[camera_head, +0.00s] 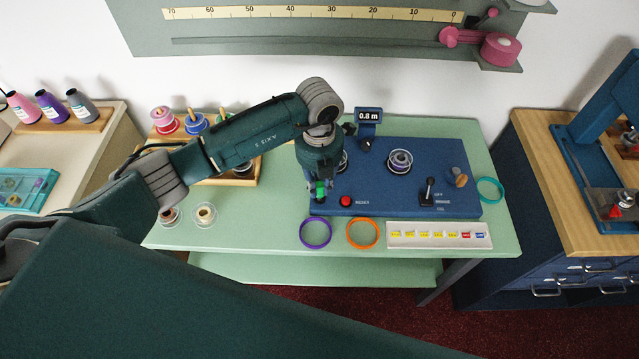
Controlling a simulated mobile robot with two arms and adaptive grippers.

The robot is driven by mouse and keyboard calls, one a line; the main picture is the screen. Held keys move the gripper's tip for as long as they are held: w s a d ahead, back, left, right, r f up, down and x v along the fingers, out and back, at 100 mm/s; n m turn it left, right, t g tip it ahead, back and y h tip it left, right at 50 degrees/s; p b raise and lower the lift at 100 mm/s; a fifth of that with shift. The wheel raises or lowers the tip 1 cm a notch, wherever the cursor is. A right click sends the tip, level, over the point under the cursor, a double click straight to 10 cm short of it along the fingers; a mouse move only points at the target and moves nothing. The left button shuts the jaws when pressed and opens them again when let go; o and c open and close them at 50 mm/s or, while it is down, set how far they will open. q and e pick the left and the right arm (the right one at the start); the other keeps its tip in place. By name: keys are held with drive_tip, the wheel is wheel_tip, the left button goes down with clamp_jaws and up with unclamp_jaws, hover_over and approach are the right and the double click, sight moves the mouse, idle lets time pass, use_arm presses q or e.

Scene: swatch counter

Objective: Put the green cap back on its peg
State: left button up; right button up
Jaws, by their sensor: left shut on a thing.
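My left gripper (320,194) points down over the left front corner of the blue winding machine (380,206). It is shut on the small green cap (320,187), which shows between its fingers. I cannot tell whether the cap touches anything below. A wooden rack (164,138) with pegs and spools stands behind my left arm, which hides part of it. I cannot tell which peg belongs to the cap. My right gripper is not in view.
The mint table (260,238) holds a purple ring (316,233), an orange ring (363,233), a teal ring (490,190) and a white tray (400,242) of small coloured pieces. A red button (346,201), lever (428,191) and spool (399,161) rise from the machine.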

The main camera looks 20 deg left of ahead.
use_arm(q)
drive_tip(key=shift+o, duration=0.2)
drive_tip(key=shift+f+b, duration=0.8)
drive_tip(key=shift+f, duration=0.3)
drive_tip(key=o, duration=0.8)
drive_tip(key=shift+r+p, duration=2.25)
drive_tip(key=shift+r, duration=1.25)
